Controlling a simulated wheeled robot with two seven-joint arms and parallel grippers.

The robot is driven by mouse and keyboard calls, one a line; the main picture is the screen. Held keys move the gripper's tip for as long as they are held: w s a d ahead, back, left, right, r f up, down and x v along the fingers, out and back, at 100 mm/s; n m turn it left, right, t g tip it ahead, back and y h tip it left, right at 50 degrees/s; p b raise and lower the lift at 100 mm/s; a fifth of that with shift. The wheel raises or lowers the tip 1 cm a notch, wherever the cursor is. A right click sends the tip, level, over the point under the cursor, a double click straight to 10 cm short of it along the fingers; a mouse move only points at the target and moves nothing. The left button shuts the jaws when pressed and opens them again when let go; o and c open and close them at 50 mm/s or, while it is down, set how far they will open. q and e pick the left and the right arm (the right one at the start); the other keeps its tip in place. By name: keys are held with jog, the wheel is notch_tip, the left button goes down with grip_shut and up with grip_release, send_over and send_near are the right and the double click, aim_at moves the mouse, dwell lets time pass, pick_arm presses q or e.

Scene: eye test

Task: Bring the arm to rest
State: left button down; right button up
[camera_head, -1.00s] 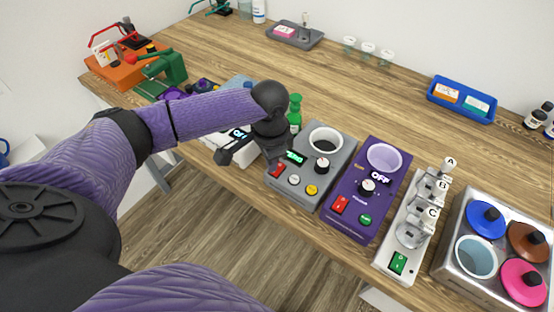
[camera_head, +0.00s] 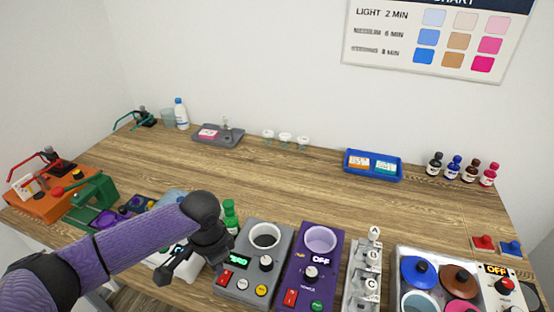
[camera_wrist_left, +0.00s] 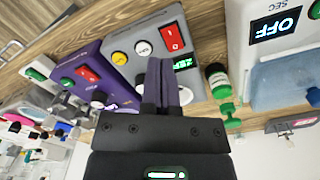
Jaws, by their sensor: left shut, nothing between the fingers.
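My left arm (camera_head: 120,248) comes in from the left over the front of the wooden table in the head view. My left gripper (camera_head: 216,264) is dark and points down beside the grey device (camera_head: 262,262) with the round well. In the left wrist view its two fingers (camera_wrist_left: 162,82) are together, with nothing between them. They appear in front of the grey device's panel, near its red switch (camera_wrist_left: 171,37). I cannot tell whether they touch it. My right gripper is in neither current view.
Right of the grey device stand a purple device (camera_head: 318,265), a white lettered rack (camera_head: 361,285) and a metal box with coloured lids (camera_head: 409,252). A green bottle (camera_head: 229,213) is close behind the gripper. The table's middle (camera_head: 300,175) is mostly clear. A blue tray (camera_head: 373,178) lies farther back.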

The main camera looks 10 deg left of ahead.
pick_arm(q)
jog(key=s+d+f+t+h, duration=0.2)
jog(key=s+d+h, duration=0.1)
jog(key=s+d, duration=0.8)
jog(key=s+a+r+n+t+y, duration=0.1)
jog(key=s+a+n+y, duration=0.2)
jog(key=s+a+n, duration=0.3)
notch_tip(320, 180, down, 22)
jog(key=s+m+g+b, duration=0.1)
jog(key=s+b, duration=0.1)
jog(key=b, duration=0.4)
jog(key=s+a+f+g+b, duration=0.1)
jog(key=s+f+b, duration=0.3)
jog(key=s+f, duration=1)
notch_tip(320, 180, down, 3)
jog(key=shift+a+f+b, duration=0.15)
jog(key=shift+a+b, duration=0.25)
jog(key=shift+a, duration=0.2)
